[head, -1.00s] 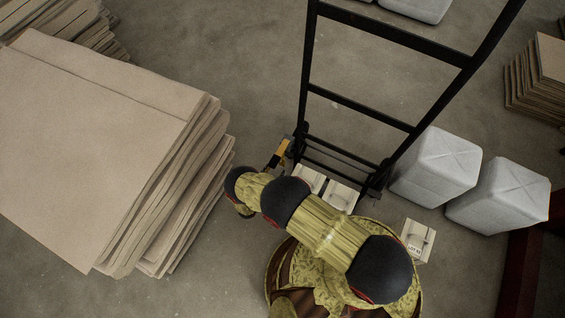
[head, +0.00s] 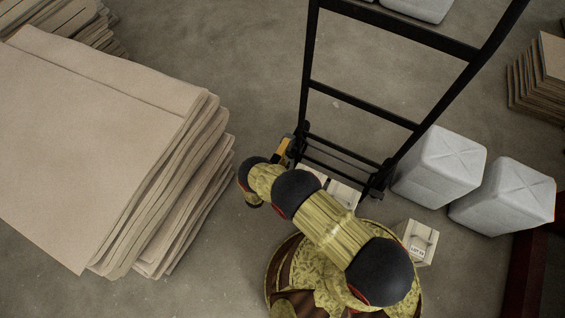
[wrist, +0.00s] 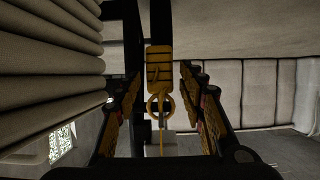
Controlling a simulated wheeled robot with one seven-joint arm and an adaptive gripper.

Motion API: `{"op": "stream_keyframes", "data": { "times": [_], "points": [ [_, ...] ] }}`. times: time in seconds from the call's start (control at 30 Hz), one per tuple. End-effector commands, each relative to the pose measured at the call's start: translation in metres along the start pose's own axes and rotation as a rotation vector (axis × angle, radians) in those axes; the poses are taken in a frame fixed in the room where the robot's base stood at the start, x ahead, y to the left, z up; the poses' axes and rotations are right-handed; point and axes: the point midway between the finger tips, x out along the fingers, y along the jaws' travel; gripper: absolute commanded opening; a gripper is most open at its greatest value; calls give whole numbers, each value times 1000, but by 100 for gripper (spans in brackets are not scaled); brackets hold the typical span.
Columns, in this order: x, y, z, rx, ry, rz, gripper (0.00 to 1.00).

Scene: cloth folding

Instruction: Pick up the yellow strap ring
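The yellow strap ring (wrist: 160,106) hangs below a yellow buckle (wrist: 159,68) on a dark upright strap in the middle of the wrist view. My gripper (wrist: 160,84) is open, with one yellow-and-black finger on each side of the ring. There is a visible gap on both sides, and I see no contact. How far the ring is in depth from the fingertips I cannot tell. In the head view a small yellow patch (head: 284,151) shows beyond my wrist, by the foot of the hand truck. I cannot tell there whether it is gripper or strap.
The black hand truck (head: 364,107) stands just past my arm. A tall stack of beige sheets (head: 100,150) is close on the left. White containers (head: 437,166) and a small labelled box (head: 418,241) are at the right. Bare floor lies between stack and truck.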

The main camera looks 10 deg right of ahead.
Motion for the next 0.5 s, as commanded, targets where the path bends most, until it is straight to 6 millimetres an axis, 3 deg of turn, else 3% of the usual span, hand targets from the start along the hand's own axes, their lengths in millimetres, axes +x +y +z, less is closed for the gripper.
{"op": "stream_keyframes", "data": {
  "times": [0.5],
  "points": [
    [0,0,0,0,0,0,9]
  ]
}}
